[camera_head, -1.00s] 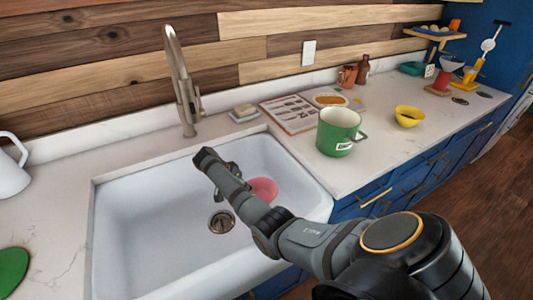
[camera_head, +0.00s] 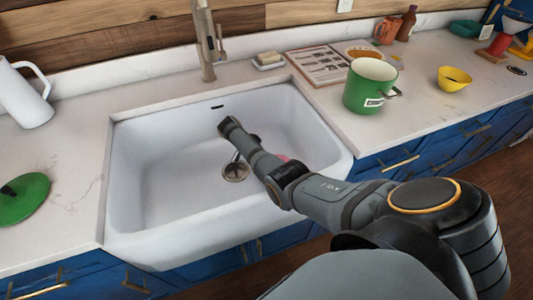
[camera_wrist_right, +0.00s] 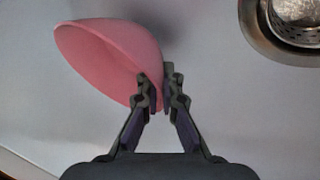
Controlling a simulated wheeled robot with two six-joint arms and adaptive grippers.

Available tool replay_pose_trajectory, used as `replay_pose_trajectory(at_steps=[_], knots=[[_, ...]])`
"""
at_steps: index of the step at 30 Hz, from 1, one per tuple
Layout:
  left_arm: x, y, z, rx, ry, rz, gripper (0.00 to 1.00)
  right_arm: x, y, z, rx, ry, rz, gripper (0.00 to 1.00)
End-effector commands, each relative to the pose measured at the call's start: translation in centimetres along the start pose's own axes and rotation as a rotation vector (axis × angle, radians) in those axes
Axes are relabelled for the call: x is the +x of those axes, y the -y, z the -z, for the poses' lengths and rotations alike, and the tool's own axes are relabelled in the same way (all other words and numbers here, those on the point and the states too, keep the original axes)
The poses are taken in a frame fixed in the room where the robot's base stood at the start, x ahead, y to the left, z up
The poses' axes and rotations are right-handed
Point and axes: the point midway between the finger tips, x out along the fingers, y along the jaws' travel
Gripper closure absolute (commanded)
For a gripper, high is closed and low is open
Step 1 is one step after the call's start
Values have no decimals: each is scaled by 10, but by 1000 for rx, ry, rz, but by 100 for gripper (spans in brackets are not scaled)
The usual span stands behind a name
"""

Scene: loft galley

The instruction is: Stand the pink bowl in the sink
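The pink bowl (camera_wrist_right: 110,55) is tilted in the right wrist view, over the white sink floor. My right gripper (camera_wrist_right: 160,95) is shut on its near wall, one finger on each side. In the head view, only a small pink part of the bowl (camera_head: 283,158) shows behind my right arm. The sink (camera_head: 165,160) is a white basin with a metal drain (camera_head: 235,172); the drain also shows at the top right of the wrist view (camera_wrist_right: 295,22). Whether the bowl touches the sink floor is hard to tell. My left gripper is not in view.
A faucet (camera_head: 207,45) stands behind the sink, with a soap dish (camera_head: 268,61) beside it. A green mug (camera_head: 368,88) and a yellow bowl (camera_head: 453,80) stand on the right counter. A white pitcher (camera_head: 22,95) and a green lid (camera_head: 22,200) are at left.

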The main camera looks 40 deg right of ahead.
Motion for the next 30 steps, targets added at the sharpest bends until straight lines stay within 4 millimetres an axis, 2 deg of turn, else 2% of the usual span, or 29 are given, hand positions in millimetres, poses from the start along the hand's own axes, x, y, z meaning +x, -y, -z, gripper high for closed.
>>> replay_pose_trajectory(at_steps=[3, 13, 19, 27, 30], knots=[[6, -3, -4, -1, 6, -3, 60, 9, 6, -3, 0, -1, 2, 100], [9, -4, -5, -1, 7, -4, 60, 12, 7, -5, 0, -1, 1, 100], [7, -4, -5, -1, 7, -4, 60, 12, 6, -4, 0, 0, 2, 72], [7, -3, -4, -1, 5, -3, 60, 11, 6, -4, 0, 0, 2, 72], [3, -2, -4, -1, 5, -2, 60, 5, 5, -3, 0, -1, 3, 72]])
